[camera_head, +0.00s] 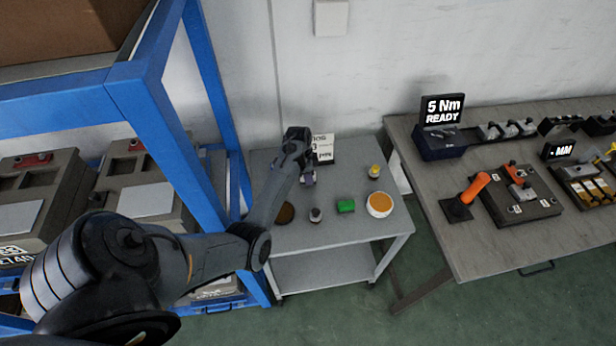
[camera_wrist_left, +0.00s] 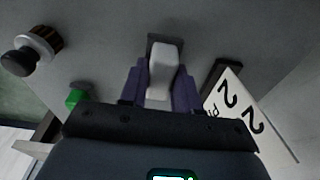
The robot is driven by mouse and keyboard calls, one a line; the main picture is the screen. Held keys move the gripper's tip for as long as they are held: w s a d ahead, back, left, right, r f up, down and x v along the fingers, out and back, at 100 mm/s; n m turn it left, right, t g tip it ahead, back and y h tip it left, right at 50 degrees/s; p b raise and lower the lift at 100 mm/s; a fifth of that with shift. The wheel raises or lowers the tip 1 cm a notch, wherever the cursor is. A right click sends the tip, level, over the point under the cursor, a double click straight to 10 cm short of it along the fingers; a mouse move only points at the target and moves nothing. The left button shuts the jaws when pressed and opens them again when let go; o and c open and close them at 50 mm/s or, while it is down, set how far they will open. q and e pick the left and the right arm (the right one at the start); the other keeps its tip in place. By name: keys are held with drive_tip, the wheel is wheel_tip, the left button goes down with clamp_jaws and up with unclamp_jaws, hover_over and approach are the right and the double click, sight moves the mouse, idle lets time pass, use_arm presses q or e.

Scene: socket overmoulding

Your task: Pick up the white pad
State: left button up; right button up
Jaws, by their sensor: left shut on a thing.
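The white pad (camera_wrist_left: 163,70) stands between the two purple fingers of my left gripper (camera_wrist_left: 160,88) in the left wrist view. The gripper is shut on it. A small dark patch shows on the grey surface just behind the pad's far end. I cannot tell whether the pad touches the table. In the head view my left gripper (camera_head: 307,178) is low over the back part of the small grey table (camera_head: 330,240), in front of a white sign card (camera_head: 324,148). The pad is mostly hidden there by the gripper and wrist. My right gripper is not in view.
On the small table are a brown disc (camera_head: 286,212), a dark knobbed item (camera_head: 316,214), a green block (camera_head: 345,205), an orange-and-white round dish (camera_head: 379,204) and a yellow-topped item (camera_head: 375,171). A blue rack (camera_head: 160,90) stands left; a workbench (camera_head: 430,190) stands right.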

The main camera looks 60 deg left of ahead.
use_arm(q)
wheel_tip(320, 180, up, 16)
drive_tip(key=p, duration=0.2)
drive_tip(key=shift+r, duration=0.15)
drive_tip(key=o, duration=0.4)
drive_tip(key=shift+c, duration=1.4)
drive_tip(key=shift+w+d, duration=0.1)
